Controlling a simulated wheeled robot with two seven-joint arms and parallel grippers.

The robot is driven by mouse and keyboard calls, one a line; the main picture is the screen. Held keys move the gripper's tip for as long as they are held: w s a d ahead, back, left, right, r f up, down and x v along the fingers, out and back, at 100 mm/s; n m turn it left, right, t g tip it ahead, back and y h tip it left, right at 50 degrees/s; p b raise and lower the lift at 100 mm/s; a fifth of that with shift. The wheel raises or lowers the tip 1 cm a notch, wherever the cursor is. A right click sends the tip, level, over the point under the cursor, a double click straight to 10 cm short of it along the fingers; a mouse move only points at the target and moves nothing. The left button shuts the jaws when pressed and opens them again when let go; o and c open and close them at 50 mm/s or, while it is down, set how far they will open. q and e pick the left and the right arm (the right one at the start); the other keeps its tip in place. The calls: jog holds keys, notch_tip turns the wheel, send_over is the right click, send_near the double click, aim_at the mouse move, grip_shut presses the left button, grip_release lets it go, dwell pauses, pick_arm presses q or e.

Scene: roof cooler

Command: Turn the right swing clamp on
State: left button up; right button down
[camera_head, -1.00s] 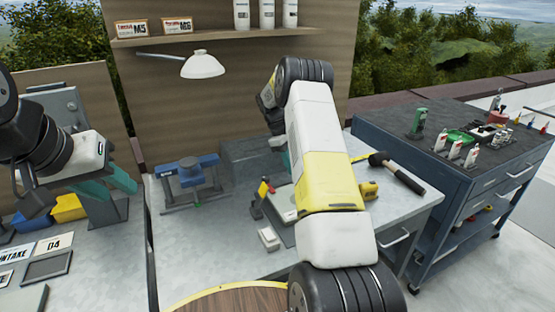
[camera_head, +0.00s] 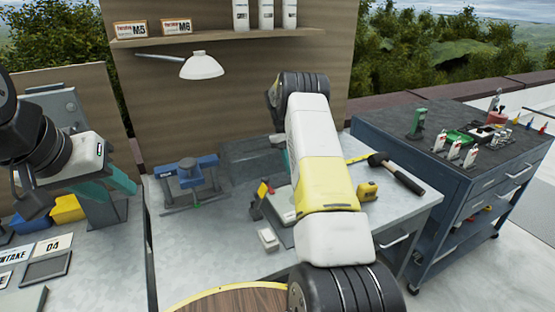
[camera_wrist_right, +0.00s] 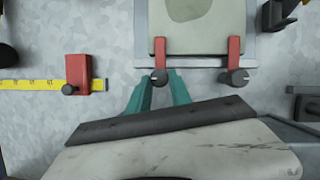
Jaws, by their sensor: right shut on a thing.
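Two red swing clamps stand side by side at the edge of a grey plate (camera_wrist_right: 196,62) in the right wrist view: the left-hand one (camera_wrist_right: 160,50) and the right-hand one (camera_wrist_right: 235,52), each with a dark knob. My right gripper (camera_wrist_right: 160,77) has its teal fingers on both sides of the left-hand clamp's knob and is shut on it. In the head view my own right arm hides this gripper, and the clamps are hard to make out. My left gripper (camera_head: 120,191) is open and empty at the left, above the bench.
A third red piece with a knob (camera_wrist_right: 78,72) lies over a yellow tape (camera_wrist_right: 35,84). The tape measure (camera_head: 367,190) and a hammer (camera_head: 405,175) lie on the bench's right side. A blue vise-like fixture (camera_head: 190,172) stands at the back left.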

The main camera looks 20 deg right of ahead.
jog(key=c, duration=1.2)
grip_release()
jog(key=shift+o, duration=0.2)
jog(key=v, duration=0.7)
jog(key=shift+r, duration=0.4)
jog(key=shift+w, duration=0.1)
